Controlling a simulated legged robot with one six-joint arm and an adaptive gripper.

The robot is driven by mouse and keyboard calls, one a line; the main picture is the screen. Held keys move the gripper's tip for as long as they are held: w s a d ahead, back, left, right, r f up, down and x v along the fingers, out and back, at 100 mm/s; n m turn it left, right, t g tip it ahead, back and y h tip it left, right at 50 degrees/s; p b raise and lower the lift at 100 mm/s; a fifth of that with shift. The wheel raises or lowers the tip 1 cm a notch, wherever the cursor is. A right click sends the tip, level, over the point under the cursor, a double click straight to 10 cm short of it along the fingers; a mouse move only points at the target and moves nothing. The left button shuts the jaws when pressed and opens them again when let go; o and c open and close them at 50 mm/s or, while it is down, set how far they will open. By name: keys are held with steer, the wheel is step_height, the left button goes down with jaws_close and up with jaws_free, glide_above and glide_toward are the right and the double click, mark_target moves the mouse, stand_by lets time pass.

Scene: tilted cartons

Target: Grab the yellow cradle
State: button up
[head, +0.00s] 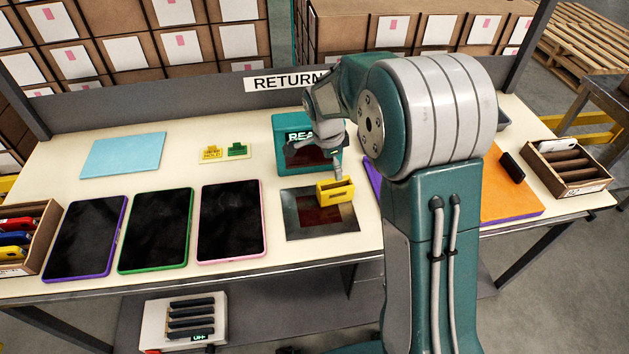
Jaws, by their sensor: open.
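The yellow cradle (336,193), a small open-topped block with a slot, sits on the right part of a grey-framed dark pad (297,222) on the table. My gripper (338,176) points down at its top from above and behind. The gripper is open, its fingertips very close to the cradle or overlapping it in the view; I cannot tell if they touch. A second small yellow piece (211,153) and a green piece (237,150) lie on a pale card further back left.
A teal reader box (281,130) stands just behind the pad, partly covered by my arm. Several tablets (232,220) lie to the left. A phone box (25,231) is at the left edge. My arm hides part of the right side, with an orange panel (505,199).

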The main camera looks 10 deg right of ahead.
mark_target(335, 192)
steer(key=f, duration=0.1)
steer(key=d+f, duration=0.1)
steer(key=f, duration=0.1)
steer(key=d+f, duration=0.1)
steer(key=f, duration=0.1)
steer(key=shift+w, duration=0.3)
steer(key=f, duration=0.3)
steer(key=a+f, duration=0.1)
steer(key=f, duration=0.2)
steer(key=shift+s+a, duration=0.1)
steer(key=shift+d+f, duration=0.1)
steer(key=shift+d, duration=0.5)
steer(key=shift+a, duration=0.1)
steer(key=c, duration=0.8)
steer(key=shift+a, duration=0.15)
steer(key=c, duration=0.4)
steer(key=shift+a, duration=0.15)
